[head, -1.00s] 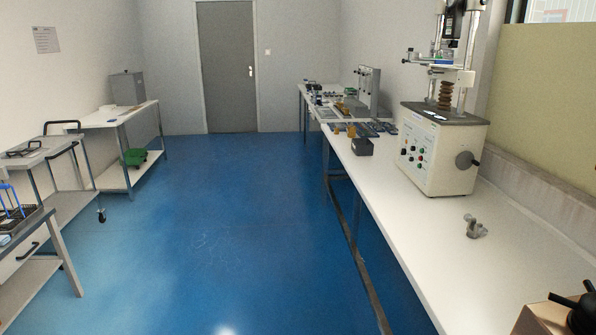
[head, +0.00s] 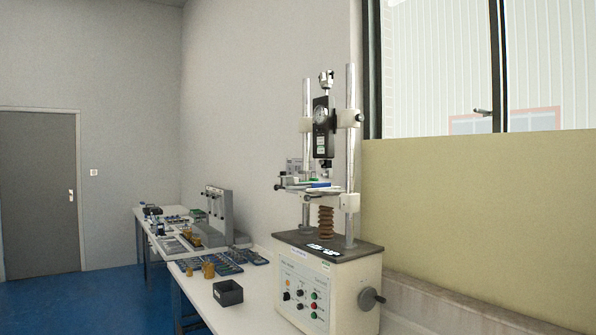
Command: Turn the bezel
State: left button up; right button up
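A round dial gauge (head: 321,115) sits on a black force gauge body (head: 323,140), between the two upright posts of a test stand; its bezel is too small to make out in detail. The stand's cream base (head: 318,290) has several coloured buttons on its front and a black hand knob (head: 371,299) on its right side. A brown bellows (head: 325,221) stands below a small platform (head: 318,188). Neither of my grippers is in the head view.
A white bench (head: 258,316) runs along the wall. A small black box (head: 228,292), brass-coloured pieces (head: 208,270), blue trays (head: 248,256) and a grey fixture (head: 218,210) stand left of the stand. A window (head: 470,60) is behind on the right. Blue floor (head: 90,308) is clear at left.

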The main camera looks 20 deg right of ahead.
aim_at(319, 120)
jog(key=i+j+z, duration=0.25)
jog(key=i+z, duration=0.25)
jog(key=i+j+z, duration=0.7)
jog(key=j+z, duration=0.25)
jog(key=i+j+z, duration=0.25)
jog(key=j, duration=0.3)
